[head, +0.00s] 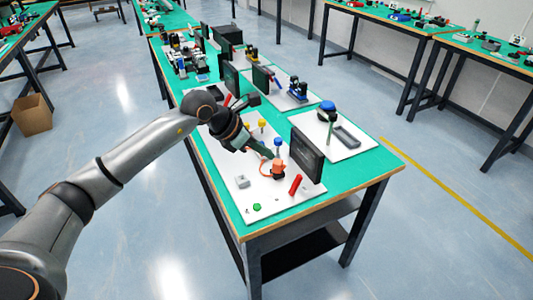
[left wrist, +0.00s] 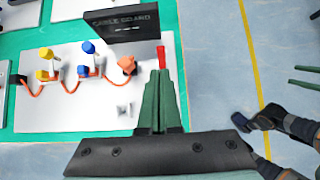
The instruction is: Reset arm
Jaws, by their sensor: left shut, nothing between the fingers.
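My left gripper (head: 267,153) is shut and empty, with its green fingers hanging over the white cable board plate (head: 222,170). It also shows in the left wrist view (left wrist: 158,84). An upright black panel (head: 308,157) reads "CABLE BOARD" in the left wrist view (left wrist: 121,22). An orange cable runs past yellow (left wrist: 46,53) and blue (left wrist: 88,47) topped posts to an orange connector (left wrist: 127,66). In the head view, the fingertips appear close to the orange connector (head: 278,168); I cannot tell whether they touch.
A red cylinder (head: 296,184), a grey block (head: 242,181) and a green piece (head: 257,207) lie on the plate. A neighbouring white plate (head: 352,148) holds a blue-topped post (head: 328,108). The green table's (head: 350,182) near right corner is clear.

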